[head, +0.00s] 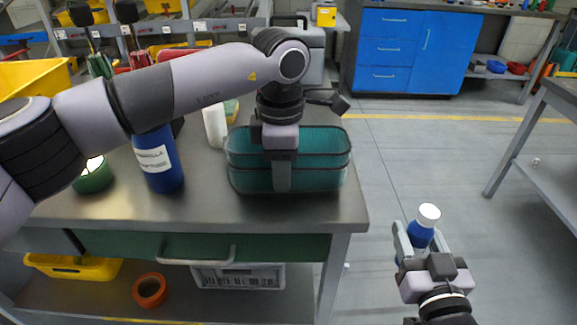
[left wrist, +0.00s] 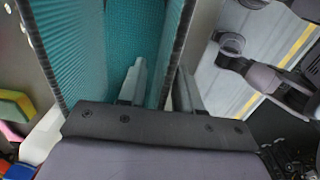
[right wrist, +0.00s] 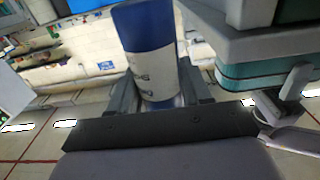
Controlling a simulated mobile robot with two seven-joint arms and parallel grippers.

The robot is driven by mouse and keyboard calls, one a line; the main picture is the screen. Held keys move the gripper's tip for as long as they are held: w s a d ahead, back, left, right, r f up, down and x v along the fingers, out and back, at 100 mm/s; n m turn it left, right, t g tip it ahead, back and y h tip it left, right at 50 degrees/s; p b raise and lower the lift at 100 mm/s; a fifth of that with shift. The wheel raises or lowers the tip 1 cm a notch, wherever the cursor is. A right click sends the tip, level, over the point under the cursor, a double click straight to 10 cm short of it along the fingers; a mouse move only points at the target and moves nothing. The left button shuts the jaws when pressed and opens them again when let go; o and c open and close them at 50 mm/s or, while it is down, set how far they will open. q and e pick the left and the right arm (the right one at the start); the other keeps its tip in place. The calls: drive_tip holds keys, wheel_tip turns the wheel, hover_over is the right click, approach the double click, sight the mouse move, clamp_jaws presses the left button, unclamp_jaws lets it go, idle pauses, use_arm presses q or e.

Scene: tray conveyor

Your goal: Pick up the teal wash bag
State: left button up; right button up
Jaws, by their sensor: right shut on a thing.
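The teal wash bag (head: 245,150) is an open-topped mesh bag with dark rims, standing on the grey bench near its right end. My left gripper (head: 283,182) reaches down over its near wall, one finger in front. In the left wrist view the fingers (left wrist: 160,85) stand apart with the bag's dark-edged wall (left wrist: 172,45) between them. The bag (right wrist: 238,78) also shows in the right wrist view. My right gripper (head: 422,240) is shut on a blue bottle (head: 420,232) with a white cap, right of the bench; the bottle (right wrist: 150,55) fills its jaws.
On the bench (head: 210,208), a blue bottle (head: 158,165), a green cup (head: 93,176) and a white bottle (head: 215,126) stand left of the bag. A yellow bin (head: 75,268) and grey crate (head: 240,276) lie below.

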sight(427, 233)
use_arm(q)
clamp_jaws()
drive_tip(key=shift+r, duration=0.1)
